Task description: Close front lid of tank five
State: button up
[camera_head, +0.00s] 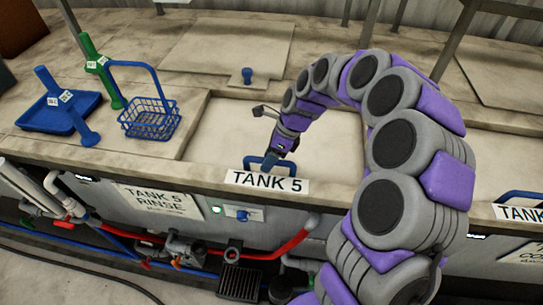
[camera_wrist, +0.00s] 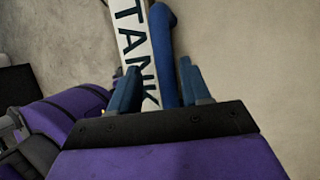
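The front lid of tank five (camera_head: 225,135) is a cream panel that looks level within the worktop; I cannot tell whether it is fully seated. At its front edge are a white "TANK 5" label (camera_head: 267,181) and a blue handle (camera_head: 288,164). My gripper (camera_head: 271,160) reaches down at the handle from above. In the wrist view, my gripper (camera_wrist: 160,66) has its two blue fingers apart, with the blue handle bar (camera_wrist: 164,45) between them, nearer the right finger. Firm contact does not show. The label (camera_wrist: 134,40) runs beside the bar.
A blue wire basket (camera_head: 149,117), a blue tray (camera_head: 58,112) and a green-handled tool (camera_head: 97,62) stand on the worktop at left. A rear lid with a blue knob (camera_head: 247,75) lies behind. Pipes and a red hose (camera_head: 285,245) run below the front edge.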

jog(key=shift+w+d+r, duration=0.1)
jog(key=shift+w+d, duration=0.05)
jog(key=shift+d, duration=0.4)
jog(key=a+p+v, duration=0.1)
jog(key=p+v, duration=0.1)
jog(key=v, duration=1.4)
jog(key=shift+r, duration=0.45)
jog(key=shift+d, duration=0.1)
jog(key=s+d+f+n+h+b, duration=0.1)
jog(key=s+d+f+n, duration=0.1)
jog(key=s+n, duration=0.5)
jog(key=s+d+f+n+h+b, duration=0.1)
jog(key=s+n, duration=0.5)
jog(key=s, duration=1)
jog(key=s+d+f+n+h+b, duration=0.2)
jog(key=s+f+n, duration=0.3)
jog(key=s, duration=0.7)
jog(key=d+n, duration=0.1)
jog(key=n, duration=0.1)
jog(key=shift+d+f+n+g+h, duration=0.25)
jog(key=shift+d+n+g+h, duration=0.05)
jog(key=shift+d+h, duration=0.1)
